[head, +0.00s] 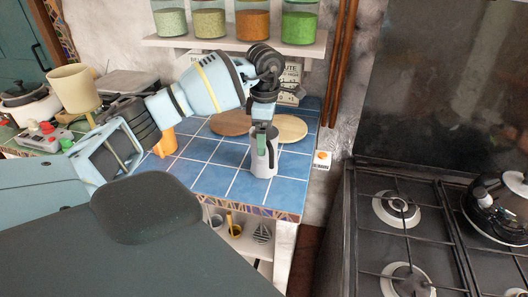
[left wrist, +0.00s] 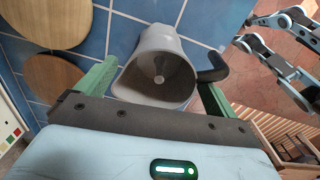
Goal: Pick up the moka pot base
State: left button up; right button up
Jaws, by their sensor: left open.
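The moka pot base (head: 265,165) is a grey metal, faceted, open-topped vessel with a dark handle. It stands upright near the front edge of the blue tiled counter (head: 213,178). In the left wrist view I look down into the empty-looking moka pot base (left wrist: 155,62), with a round post inside and its black handle at the right. My left gripper (head: 263,138) points down directly over it. In the left wrist view the green fingers of my left gripper (left wrist: 157,80) are open, one on each side of the pot. Whether they touch it is unclear.
Two round wooden boards (head: 290,129) lie behind the pot. An orange object (head: 165,142) stands at the left, partly behind my arm. A shelf with jars (head: 253,24) hangs above. A gas stove (head: 399,210) with a kettle (head: 499,205) is at the right.

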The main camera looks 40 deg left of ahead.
pick_arm(q)
notch_tip(320, 180, down, 5)
jog(key=shift+p, duration=0.3)
jog(key=shift+r, duration=0.1)
jog(key=c, duration=1.6)
jog(key=shift+r, duration=1.5)
jog(key=shift+s+r, duration=0.1)
jog(key=shift+r, duration=0.2)
jog(key=s+d, duration=0.3)
jog(key=s+d+r, duration=0.1)
jog(key=s+d, duration=0.7)
jog(key=shift+d+r+b, duration=0.15)
jog(key=shift+r+b, duration=0.05)
jog(key=shift+b, duration=0.2)
jog(key=shift+c, duration=0.2)
